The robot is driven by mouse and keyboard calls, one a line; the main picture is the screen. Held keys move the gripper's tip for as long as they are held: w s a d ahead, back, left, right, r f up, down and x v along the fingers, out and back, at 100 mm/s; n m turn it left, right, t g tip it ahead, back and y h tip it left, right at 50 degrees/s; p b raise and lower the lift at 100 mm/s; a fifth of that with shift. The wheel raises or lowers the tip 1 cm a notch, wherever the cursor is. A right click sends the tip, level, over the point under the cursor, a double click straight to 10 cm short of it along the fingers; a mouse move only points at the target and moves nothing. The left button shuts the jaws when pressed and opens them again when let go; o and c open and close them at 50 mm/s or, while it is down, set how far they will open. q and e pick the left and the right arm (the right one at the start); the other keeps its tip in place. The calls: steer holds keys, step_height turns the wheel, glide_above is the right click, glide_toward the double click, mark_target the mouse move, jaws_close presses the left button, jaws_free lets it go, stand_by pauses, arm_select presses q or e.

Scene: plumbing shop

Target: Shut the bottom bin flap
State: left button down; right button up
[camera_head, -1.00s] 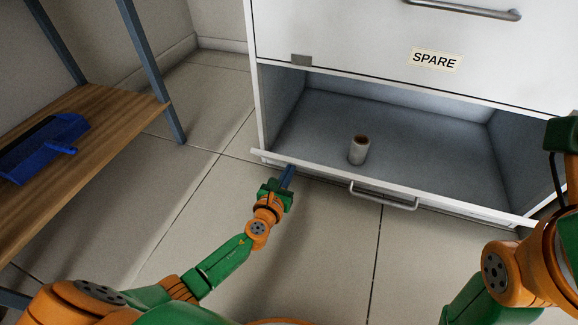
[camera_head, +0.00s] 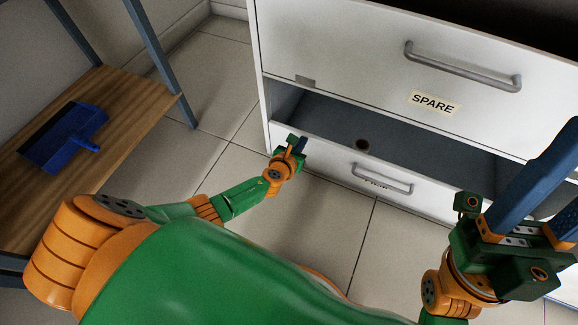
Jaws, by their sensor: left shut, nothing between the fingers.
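The bottom bin flap (camera_head: 330,165) of the white cabinet is tilted up and partly closed, with a dark gap above it. It has a metal handle (camera_head: 383,181) and a label mostly hidden behind that handle. My left gripper (camera_head: 301,146) is shut and empty at the upper left part of the flap, seeming to touch its outer face.
Above the bin is another flap marked SPARE (camera_head: 434,103) with its own handle (camera_head: 463,68). A wooden shelf (camera_head: 90,165) with a blue dustpan (camera_head: 68,138) stands at the left. The tiled floor (camera_head: 330,235) before the cabinet is clear.

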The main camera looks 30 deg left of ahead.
arm_select(q)
steer(key=shift+w+r, duration=0.15)
steer(key=shift+w, duration=0.35)
steer(key=shift+w+a+r, duration=0.1)
steer(key=shift+r, duration=0.05)
